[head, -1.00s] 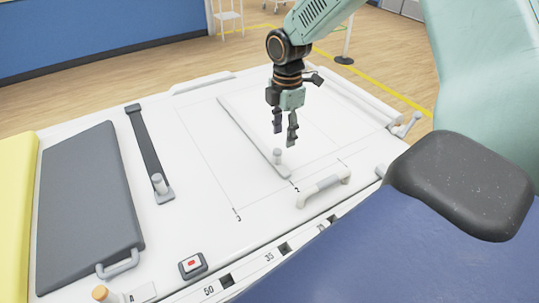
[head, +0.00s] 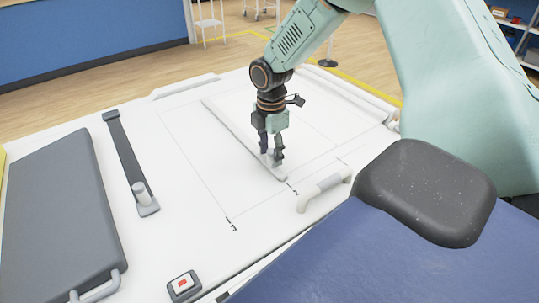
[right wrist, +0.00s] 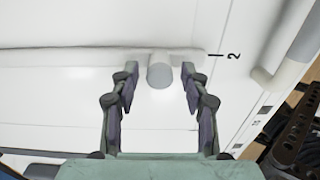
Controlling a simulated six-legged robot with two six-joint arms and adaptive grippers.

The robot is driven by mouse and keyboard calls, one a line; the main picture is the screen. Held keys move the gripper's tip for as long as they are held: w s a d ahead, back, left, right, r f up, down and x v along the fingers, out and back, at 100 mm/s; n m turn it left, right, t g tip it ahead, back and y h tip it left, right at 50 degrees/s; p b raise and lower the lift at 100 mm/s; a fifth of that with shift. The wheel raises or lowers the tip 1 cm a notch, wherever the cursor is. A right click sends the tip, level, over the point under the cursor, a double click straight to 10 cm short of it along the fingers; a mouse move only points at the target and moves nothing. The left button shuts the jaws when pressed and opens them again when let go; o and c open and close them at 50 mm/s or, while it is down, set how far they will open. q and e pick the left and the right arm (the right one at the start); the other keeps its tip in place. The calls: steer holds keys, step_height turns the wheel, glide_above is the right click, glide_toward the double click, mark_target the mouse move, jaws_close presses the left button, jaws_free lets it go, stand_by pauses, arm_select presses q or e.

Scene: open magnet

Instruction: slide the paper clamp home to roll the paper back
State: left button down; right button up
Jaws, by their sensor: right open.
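The paper clamp (head: 230,129) is a long light grey bar lying across the white bed, its near end by the mark 2. An upright round knob (right wrist: 160,73) stands near that end. My right gripper (head: 271,156) is open and lowered over the knob. In the right wrist view its two fingers stand on either side of the knob, with a gap on each side. In the head view the fingers largely hide the knob. A white sheet area with thin outlines (head: 320,125) lies to the right of the bar. My left gripper is not in view.
A pale handle (head: 325,187) stands at the bed's near edge, right of the clamp. A dark strap with a grey peg (head: 128,160), a dark grey padded panel (head: 60,215) and a red-button box (head: 183,285) are to the left. The white surface left of the clamp is clear, with mark 3.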

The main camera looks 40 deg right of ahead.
steer(key=shift+f, duration=0.7)
steer(key=shift+s+r, duration=0.1)
steer(key=shift+c, duration=1.3)
jaws_close()
